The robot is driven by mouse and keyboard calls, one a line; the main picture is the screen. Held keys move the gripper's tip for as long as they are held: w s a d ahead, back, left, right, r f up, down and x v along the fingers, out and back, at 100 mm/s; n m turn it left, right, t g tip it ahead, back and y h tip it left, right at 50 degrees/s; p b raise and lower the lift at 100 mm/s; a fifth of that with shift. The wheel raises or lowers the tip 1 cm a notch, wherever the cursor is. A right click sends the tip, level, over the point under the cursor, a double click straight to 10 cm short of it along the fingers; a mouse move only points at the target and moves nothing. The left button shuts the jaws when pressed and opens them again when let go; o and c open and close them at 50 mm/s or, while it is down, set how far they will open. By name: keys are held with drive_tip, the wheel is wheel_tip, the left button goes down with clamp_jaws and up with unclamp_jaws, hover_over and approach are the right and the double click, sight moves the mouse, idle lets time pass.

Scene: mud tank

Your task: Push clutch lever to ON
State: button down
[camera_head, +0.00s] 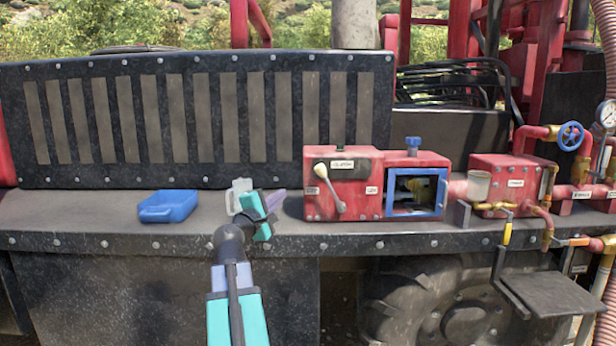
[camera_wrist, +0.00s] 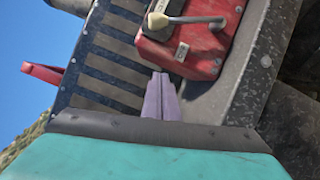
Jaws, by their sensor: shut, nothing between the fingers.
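The clutch lever (camera_head: 331,190) is a pale lever with a round knob on the left front of a red box (camera_head: 314,207). In the head view its knob is at the upper left and the lever slants down to the right. In the wrist view the lever (camera_wrist: 190,22) lies across the top of the picture, on the red box. My gripper (camera_head: 278,198) is left of the box, over the deck, apart from the lever. In the wrist view my gripper's purple fingers (camera_wrist: 161,98) are together and empty, pointing toward the box. The small labels are too blurred to read surely.
A blue tray (camera_head: 168,206) sits on the deck (camera_head: 100,222) at the left. A clear container (camera_head: 240,194) stands behind my wrist. A blue-framed opening (camera_head: 416,192) is right of the lever. Red pipes and a blue valve wheel (camera_head: 571,136) are at far right. A slatted black panel (camera_head: 200,115) rises behind.

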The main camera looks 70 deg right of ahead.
drive_tip(key=shift+s+d+r, duration=0.1)
drive_tip(key=shift+s+r, duration=0.45)
drive_tip(key=shift+r, duration=0.35)
drive_tip(key=shift+d, duration=0.1)
drive_tip(key=s+d+r+p, duration=0.2)
drive_tip(key=s+d+p, duration=0.2)
drive_tip(key=d, duration=0.6)
drive_tip(key=shift+s+d+r, duration=0.15)
idle(0.6)
drive_tip(key=shift+r, duration=0.15)
